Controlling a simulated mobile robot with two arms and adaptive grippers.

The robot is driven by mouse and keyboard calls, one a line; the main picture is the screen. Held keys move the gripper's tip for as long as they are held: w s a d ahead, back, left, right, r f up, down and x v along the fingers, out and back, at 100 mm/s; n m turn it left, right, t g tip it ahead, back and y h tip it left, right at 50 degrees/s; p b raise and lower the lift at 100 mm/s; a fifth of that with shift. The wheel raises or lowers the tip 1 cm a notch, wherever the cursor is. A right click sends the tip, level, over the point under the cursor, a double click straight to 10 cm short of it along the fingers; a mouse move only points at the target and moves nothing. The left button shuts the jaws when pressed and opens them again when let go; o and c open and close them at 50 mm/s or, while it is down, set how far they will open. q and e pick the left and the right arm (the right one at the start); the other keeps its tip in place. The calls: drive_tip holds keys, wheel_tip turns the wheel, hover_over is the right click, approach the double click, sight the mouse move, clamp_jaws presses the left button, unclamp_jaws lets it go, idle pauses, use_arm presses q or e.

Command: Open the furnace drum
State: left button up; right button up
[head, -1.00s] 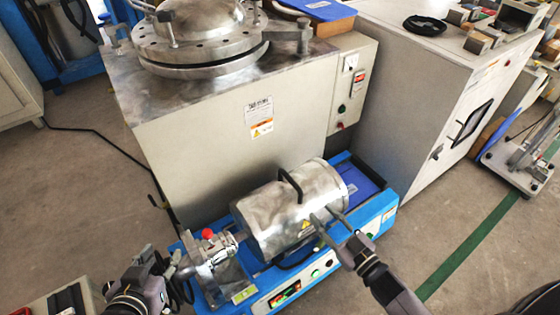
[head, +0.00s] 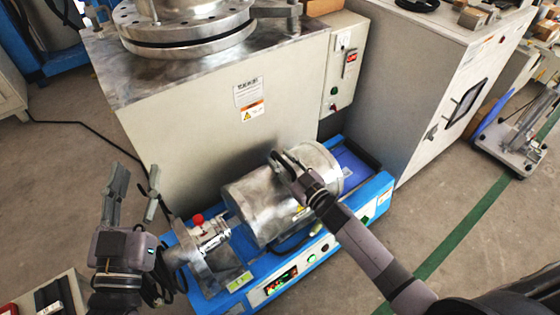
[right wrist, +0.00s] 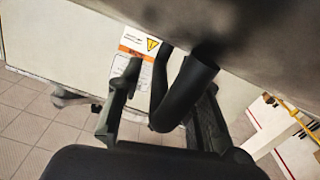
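The furnace drum (head: 258,212) is a silver horizontal cylinder on a blue base. It looks closed. Its black handle (right wrist: 185,92) shows between the fingers of my right gripper (head: 289,168) in the right wrist view; in the head view the gripper partly hides the handle. The right fingers look apart, one on each side of the handle; I cannot tell whether they touch it. The drum's grey surface (right wrist: 255,40) fills the upper right of the wrist view. My left gripper (head: 135,188) is open and empty, left of the drum, with its fingers pointing up.
The blue base (head: 350,205) has a lit control panel (head: 282,283) at its front. A red knob (head: 198,219) tops the metal fitting at the drum's left end. A large grey cabinet (head: 190,135) stands close behind. Floor is free to the right, by the green line.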

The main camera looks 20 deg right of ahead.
drive_tip(key=shift+w+a, duration=0.25)
drive_tip(key=shift+w, duration=0.45)
use_arm(q)
drive_tip(key=shift+s+r+t, duration=0.25)
drive_tip(key=shift+r+t, duration=0.25)
drive_tip(key=shift+r, duration=0.35)
use_arm(e)
drive_tip(key=shift+c, duration=0.2)
clamp_jaws()
